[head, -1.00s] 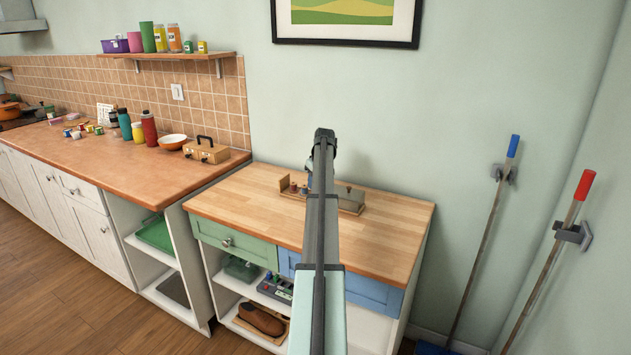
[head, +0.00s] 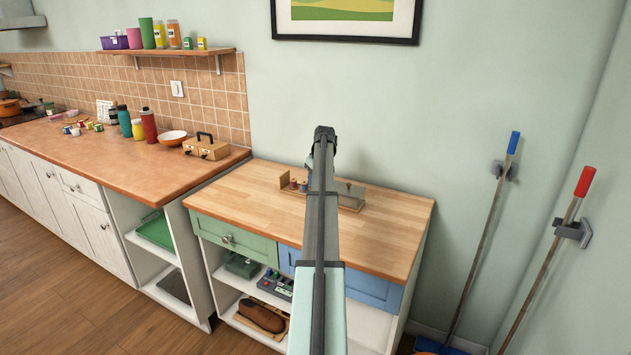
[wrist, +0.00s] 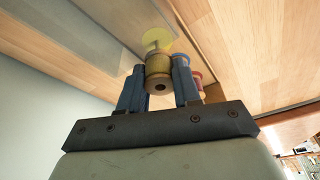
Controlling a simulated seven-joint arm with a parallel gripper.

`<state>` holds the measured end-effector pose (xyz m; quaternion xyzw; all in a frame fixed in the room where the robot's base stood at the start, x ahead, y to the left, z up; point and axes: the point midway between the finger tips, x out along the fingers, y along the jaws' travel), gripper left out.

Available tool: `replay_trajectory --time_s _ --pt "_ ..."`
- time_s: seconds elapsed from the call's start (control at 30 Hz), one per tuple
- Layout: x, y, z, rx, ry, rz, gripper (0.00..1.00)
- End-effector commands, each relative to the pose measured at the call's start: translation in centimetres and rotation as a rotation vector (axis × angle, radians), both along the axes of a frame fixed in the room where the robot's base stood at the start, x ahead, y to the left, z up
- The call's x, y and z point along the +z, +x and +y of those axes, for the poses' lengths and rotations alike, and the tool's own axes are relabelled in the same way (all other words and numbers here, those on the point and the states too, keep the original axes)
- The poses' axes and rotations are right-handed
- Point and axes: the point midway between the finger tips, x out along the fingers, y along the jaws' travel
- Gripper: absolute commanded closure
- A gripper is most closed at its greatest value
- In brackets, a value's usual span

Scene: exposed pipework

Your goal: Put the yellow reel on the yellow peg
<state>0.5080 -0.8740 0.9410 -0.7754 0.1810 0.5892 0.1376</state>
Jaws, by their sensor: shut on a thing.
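My gripper (wrist: 159,84) is shut on the yellow reel (wrist: 158,72), which sits between its two blue fingers in the wrist view. Just beyond the reel is a yellow disc-like patch (wrist: 156,39) with a thin upright part, apparently at the yellow peg. I cannot tell whether reel and peg touch or line up.
A reddish reel (wrist: 204,78) is close beside the right finger. In the head view, small reels (head: 294,184) stand at the holder's left end, and a grey box-like part (head: 346,192) is at its right. The wooden worktop (head: 385,225) is clear around the holder.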

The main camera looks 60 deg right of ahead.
Motion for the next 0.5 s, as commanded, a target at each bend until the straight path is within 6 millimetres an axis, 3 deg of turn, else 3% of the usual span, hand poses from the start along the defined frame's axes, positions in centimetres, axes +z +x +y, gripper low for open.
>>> replay_trajectory --time_s 0.5 --pt "1.7 0.0 0.0 0.000 0.000 0.000 0.96"
